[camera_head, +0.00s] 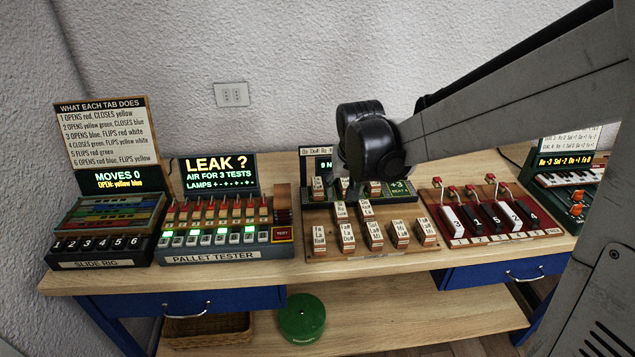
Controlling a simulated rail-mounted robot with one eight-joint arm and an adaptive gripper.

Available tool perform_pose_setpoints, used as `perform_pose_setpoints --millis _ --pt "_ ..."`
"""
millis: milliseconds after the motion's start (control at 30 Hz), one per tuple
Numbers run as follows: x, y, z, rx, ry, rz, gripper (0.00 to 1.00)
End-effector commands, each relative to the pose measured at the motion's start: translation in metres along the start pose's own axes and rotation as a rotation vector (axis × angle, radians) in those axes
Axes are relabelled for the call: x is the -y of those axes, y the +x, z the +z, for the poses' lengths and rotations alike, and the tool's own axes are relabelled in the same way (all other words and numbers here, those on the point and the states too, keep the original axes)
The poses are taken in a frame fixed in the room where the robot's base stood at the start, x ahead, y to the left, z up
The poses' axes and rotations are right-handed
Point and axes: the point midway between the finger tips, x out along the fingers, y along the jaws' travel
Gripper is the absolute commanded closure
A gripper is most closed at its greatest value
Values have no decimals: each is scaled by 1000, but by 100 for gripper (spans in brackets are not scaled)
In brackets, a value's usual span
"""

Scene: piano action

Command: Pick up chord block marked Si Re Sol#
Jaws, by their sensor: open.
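Several small wooden chord blocks with white labels stand upright on a brown wooden board (330,250) at the middle of the bench. The front row has blocks such as this one (374,236), and a few others stand behind it. The labels are too small to tell for sure which block reads Si Re Sol#. My gripper (350,188) is open above the back part of the board, below the black wrist. The wrist and arm hide most of its fingers and part of the back blocks. I see no block lifted.
The pallet tester (228,243) and slide rig (95,245) stand to the left. A red board with black and white keys (490,232) stands close on the right, and a small keyboard unit (565,180) beyond it. A green round object (302,318) is on the lower shelf.

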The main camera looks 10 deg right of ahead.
Motion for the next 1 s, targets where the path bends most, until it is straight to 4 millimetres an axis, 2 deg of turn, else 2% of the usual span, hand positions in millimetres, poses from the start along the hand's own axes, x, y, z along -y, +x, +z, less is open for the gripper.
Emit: perform_pose_setpoints --millis 500,833,1000 --pt "0 71 0 0 0 0 52" --pt "-1 89 1 0 0 0 52" --pt "-2 110 3 0 0 0 52"
